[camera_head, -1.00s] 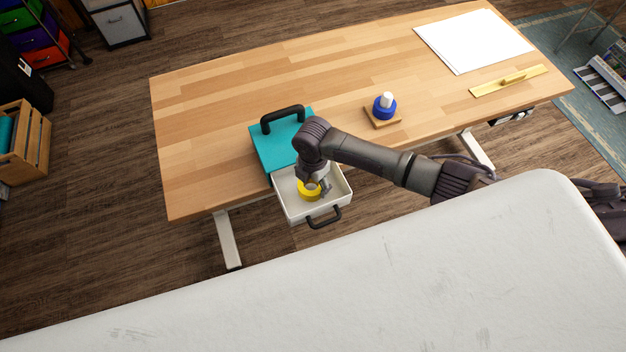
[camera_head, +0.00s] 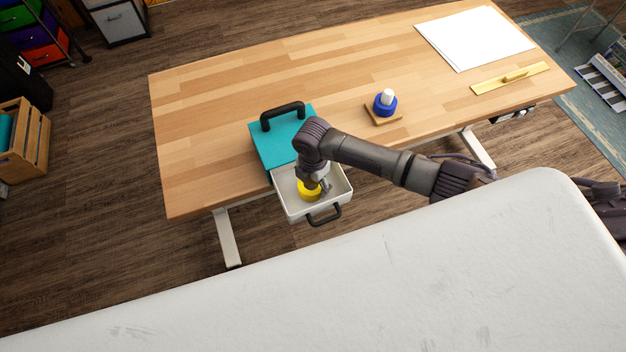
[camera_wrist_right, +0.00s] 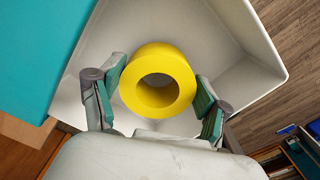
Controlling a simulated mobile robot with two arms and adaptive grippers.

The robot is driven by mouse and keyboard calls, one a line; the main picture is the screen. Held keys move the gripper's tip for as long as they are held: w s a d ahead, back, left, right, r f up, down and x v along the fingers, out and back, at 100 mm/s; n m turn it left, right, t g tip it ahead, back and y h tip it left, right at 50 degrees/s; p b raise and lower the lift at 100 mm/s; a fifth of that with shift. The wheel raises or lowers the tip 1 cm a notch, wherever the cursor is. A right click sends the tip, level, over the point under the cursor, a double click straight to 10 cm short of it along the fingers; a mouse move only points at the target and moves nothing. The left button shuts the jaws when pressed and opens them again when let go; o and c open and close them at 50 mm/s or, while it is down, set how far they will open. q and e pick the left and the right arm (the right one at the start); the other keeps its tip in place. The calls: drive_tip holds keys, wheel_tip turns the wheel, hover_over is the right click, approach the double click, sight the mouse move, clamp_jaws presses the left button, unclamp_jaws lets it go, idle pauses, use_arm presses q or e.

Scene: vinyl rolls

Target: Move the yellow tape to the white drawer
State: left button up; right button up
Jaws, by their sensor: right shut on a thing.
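The yellow tape (camera_head: 308,195) is a thick ring inside the pulled-out white drawer (camera_head: 343,194) of a teal box (camera_head: 272,148). My right gripper (camera_head: 314,185) is in the drawer area from above, shut on the tape. In the right wrist view, the yellow tape (camera_wrist_right: 157,82) sits between the two green-padded fingers of my right gripper (camera_wrist_right: 162,84), its hole facing the camera. The white drawer (camera_wrist_right: 228,45) walls surround it there. I cannot tell whether the tape touches the drawer floor. My left gripper is not in view.
The teal box has a black top handle (camera_head: 282,112), and the drawer has a black front handle (camera_head: 324,216). The table's left part is clear.

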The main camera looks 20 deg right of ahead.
drive_tip(key=shift+f, duration=0.1)
drive_tip(key=shift+f+b, duration=0.35)
drive_tip(key=shift+f, duration=0.15)
drive_tip(key=shift+f, duration=0.1)
drive_tip(key=o, duration=1.8)
drive_tip(key=shift+r+p, duration=3.05)
drive_tip(key=shift+r, duration=0.15)
wheel_tip(320, 180, up, 3)
drive_tip(key=shift+f, duration=0.2)
